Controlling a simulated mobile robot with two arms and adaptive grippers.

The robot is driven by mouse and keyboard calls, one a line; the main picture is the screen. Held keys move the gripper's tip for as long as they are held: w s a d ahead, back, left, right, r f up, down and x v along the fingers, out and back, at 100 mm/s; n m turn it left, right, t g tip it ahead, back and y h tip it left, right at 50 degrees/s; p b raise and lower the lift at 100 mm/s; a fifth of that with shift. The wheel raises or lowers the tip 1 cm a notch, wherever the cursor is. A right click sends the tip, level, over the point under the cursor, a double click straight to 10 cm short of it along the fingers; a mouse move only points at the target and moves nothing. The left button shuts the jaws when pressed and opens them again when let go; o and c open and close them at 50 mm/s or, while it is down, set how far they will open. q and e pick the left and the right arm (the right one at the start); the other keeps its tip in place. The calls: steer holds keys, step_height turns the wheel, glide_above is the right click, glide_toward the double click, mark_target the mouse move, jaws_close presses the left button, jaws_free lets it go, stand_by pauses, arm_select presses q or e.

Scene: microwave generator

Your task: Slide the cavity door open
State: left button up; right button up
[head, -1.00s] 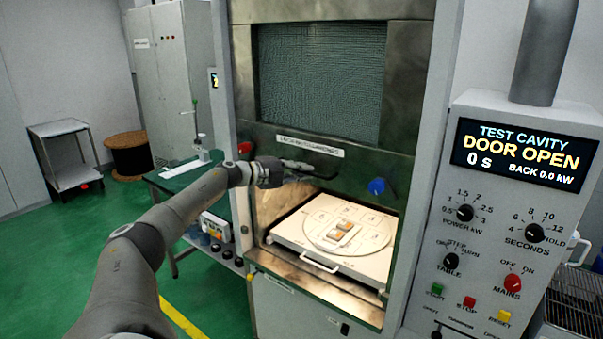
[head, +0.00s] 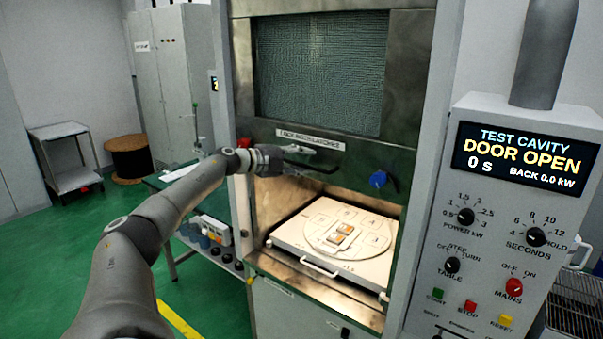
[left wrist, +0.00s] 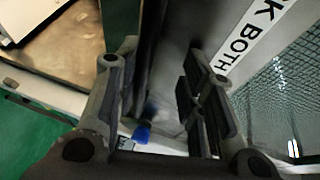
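The cavity door (head: 355,155) is a metal sash with a mesh window, raised part way over a lit opening. Its dark bar handle (head: 315,167) runs along the lower part of the door, under a white label. My left gripper (head: 300,157) is at the left part of this handle. In the left wrist view, the dark handle bar (left wrist: 152,45) runs between the fingers of my left gripper (left wrist: 158,95). The bar is close to the left finger, with a gap to the right finger, so the gripper looks open around it. My right gripper is not in view.
A white tray (head: 290,240) with a round plate and small blocks sits in the cavity. A blue knob (head: 378,179) is on the door's right. The control panel (head: 480,200) reads DOOR OPEN. A green side table (head: 170,182) stands at left.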

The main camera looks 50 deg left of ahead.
mark_target(315, 141)
arm_select(q)
step_height(315, 141, up, 4)
steer(key=shift+s+r, duration=0.1)
steer(key=shift+r, duration=0.8)
steer(key=shift+f, duration=0.1)
steer(key=shift+s+a+f+b, duration=0.15)
steer(key=shift+s+b, duration=0.2)
steer(key=shift+b, duration=0.35)
steer(key=b+v, duration=0.9)
steer(key=v, duration=0.2)
steer(key=shift+s+d+b, duration=0.2)
steer(key=shift+s+b, duration=0.15)
